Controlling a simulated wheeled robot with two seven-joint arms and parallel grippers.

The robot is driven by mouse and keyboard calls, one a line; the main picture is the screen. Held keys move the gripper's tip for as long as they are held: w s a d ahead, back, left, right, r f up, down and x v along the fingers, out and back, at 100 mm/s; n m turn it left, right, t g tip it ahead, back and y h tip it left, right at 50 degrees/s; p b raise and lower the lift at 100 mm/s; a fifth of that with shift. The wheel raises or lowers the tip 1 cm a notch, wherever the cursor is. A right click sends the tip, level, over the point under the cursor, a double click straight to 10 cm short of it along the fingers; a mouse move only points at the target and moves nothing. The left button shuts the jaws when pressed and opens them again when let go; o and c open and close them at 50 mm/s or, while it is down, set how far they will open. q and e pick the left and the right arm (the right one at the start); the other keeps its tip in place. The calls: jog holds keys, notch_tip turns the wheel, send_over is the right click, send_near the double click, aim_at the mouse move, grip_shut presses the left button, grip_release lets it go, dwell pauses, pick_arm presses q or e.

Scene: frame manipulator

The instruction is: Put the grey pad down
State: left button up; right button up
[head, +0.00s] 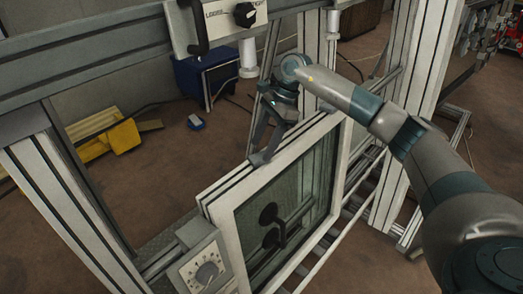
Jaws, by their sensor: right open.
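My right gripper (262,150) reaches in from the right and points down at the top edge of a white-framed glass panel (224,205). Its dark fingers are apart, and I see nothing held between them. Its fingertips overlap the frame's top edge in the picture; I cannot tell whether they touch it. I cannot pick out the grey pad with certainty. My left gripper is out of view.
Aluminium posts (62,205) and a crossbar (85,48) surround the panel. A box with a dial (203,268) sits at the panel's lower left. A lever box (222,20) hangs above. A blue crate (203,75) and yellow parts (122,137) stand behind on the floor.

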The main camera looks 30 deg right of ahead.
jog(key=b+v, duration=0.4)
jog(key=v, duration=0.6)
jog(key=shift+s, duration=0.15)
dwell(0.5)
